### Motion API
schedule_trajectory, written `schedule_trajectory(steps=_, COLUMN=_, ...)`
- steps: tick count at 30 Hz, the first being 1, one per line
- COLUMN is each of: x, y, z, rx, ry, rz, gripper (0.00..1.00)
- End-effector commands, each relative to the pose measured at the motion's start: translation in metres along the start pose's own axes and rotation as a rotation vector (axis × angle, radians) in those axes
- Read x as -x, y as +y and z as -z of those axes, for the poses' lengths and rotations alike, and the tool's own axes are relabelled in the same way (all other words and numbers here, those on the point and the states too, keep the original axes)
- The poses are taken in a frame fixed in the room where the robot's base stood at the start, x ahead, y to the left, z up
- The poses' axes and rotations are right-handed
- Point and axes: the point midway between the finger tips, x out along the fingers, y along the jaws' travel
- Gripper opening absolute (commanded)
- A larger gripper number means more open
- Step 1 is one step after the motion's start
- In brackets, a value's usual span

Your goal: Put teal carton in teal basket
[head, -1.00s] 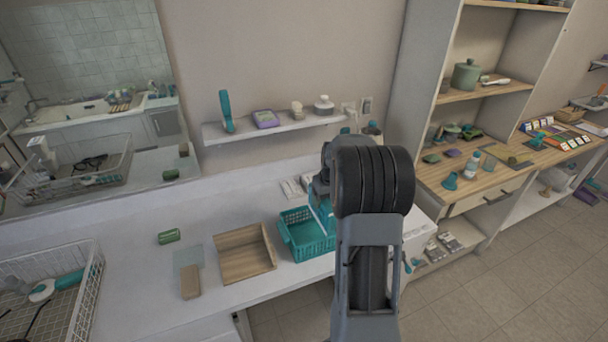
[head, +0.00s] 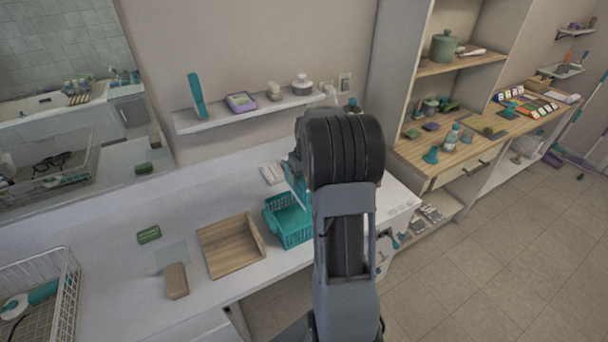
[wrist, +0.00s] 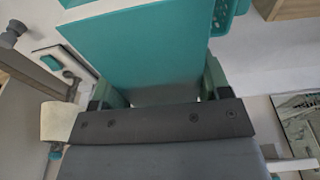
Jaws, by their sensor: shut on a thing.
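The teal carton (wrist: 140,45) fills the upper middle of the wrist view, a flat teal face between the fingers. My gripper (wrist: 160,90) is shut on it. In the head view a strip of the carton (head: 297,188) shows beside my arm, at the back of the teal basket (head: 289,236). My arm hides the gripper and much of the carton there. The basket stands on the white counter, and its perforated edge (wrist: 228,14) shows at the top right of the wrist view. I cannot tell whether the carton is inside the basket or above it.
A wooden tray (head: 230,246) stands just left of the basket. A tan block (head: 176,281) and a green item (head: 149,235) lie farther left, beside a white wire basket (head: 70,290). A wall shelf (head: 225,118) hangs above the counter.

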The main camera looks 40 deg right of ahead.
Motion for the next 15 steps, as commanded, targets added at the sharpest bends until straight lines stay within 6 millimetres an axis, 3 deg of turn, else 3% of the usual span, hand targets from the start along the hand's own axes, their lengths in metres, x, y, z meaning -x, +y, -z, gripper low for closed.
schedule_trajectory(steps=15, x=-0.046, y=0.001, z=-0.007, rx=-0.001, ry=-0.001, rz=0.000, gripper=0.41)
